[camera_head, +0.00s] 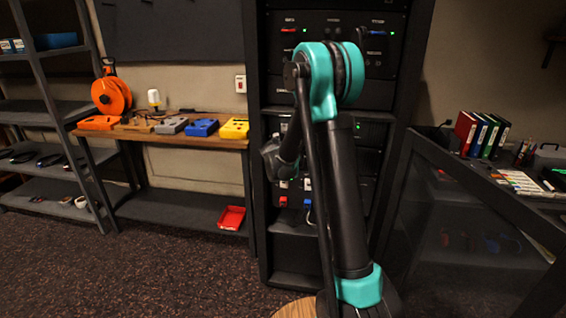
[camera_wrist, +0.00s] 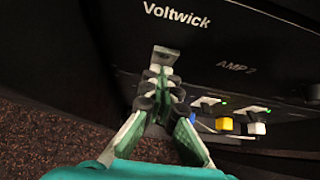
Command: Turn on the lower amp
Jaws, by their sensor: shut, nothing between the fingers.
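In the wrist view a black amp (camera_wrist: 240,45) fills the upper right, lettered "Voltwick" and "AMP" with a digit I cannot read surely. Small green lights glow on its face, above yellow and white plugs or knobs. My gripper (camera_wrist: 165,78) is shut and empty, its fingertips together in front of the panel's left part. A small grey plate shows at the fingertips; I cannot tell whether it is a switch or whether they touch it. In the head view my gripper (camera_head: 272,155) is at the rack's left side, and my arm hides much of the lower units.
The black rack (camera_head: 255,215) stands centrally; its upper unit (camera_head: 330,30) has red and blue switches and green lights. An open dark glass door (camera_head: 440,225) is at right. A wooden bench (camera_head: 160,138) with colored boxes stands left. Carpet (camera_head: 150,270) is free in front.

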